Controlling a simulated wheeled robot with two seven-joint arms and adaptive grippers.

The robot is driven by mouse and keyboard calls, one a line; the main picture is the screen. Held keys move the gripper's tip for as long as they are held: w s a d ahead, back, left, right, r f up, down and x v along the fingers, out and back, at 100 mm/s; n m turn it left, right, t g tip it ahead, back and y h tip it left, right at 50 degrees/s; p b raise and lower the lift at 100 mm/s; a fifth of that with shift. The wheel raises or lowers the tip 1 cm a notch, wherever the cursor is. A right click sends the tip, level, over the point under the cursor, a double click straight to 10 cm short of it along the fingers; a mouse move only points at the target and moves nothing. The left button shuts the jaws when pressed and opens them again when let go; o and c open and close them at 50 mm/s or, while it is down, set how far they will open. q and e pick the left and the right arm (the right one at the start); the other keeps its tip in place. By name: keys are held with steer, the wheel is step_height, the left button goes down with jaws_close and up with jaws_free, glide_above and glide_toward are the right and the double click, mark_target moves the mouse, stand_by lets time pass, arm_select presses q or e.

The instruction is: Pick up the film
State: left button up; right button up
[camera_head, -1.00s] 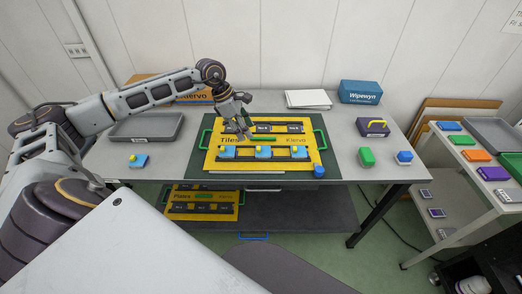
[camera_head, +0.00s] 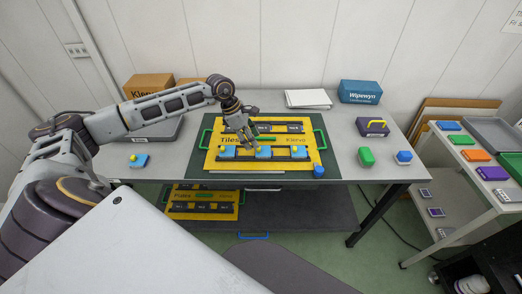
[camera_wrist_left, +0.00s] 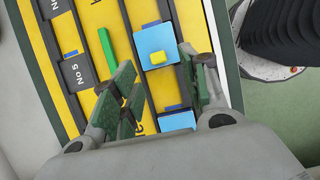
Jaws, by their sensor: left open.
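No thing is plainly marked as the film, and I cannot tell which piece it is. A yellow board (camera_head: 212,162) on the table carries dark strips and several light-blue square pieces with yellow knobs, including a middle one (camera_head: 263,152) and a left one (camera_head: 227,152). My left gripper (camera_head: 247,145) is open and points down over the board, between these two. In the left wrist view, the open fingers (camera_wrist_left: 165,88) have a blue piece with a yellow knob (camera_wrist_left: 153,42) ahead between them. A green bar (camera_wrist_left: 107,48) lies beside the left finger. My right gripper is not in view.
A purple case with a yellow handle (camera_head: 373,127), a green block (camera_head: 366,157) and a blue block (camera_head: 404,157) stand right of the board. White sheets (camera_head: 308,99) and a blue box (camera_head: 359,92) are behind. A cart (camera_head: 465,167) stands at right.

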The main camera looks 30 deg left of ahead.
mark_target(256, 151)
arm_select(q)
steer(key=x, duration=0.3)
steer(key=shift+w+d+p, duration=0.1)
steer(key=shift+w+p, duration=0.1)
steer(key=shift+p, duration=0.1)
steer(key=shift+w+d+f, duration=0.1)
steer(key=shift+d+f, duration=0.1)
steer(key=shift+f, duration=0.45)
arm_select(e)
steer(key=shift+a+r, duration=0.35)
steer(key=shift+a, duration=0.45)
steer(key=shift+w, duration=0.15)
arm_select(q)
steer(key=c, duration=0.7)
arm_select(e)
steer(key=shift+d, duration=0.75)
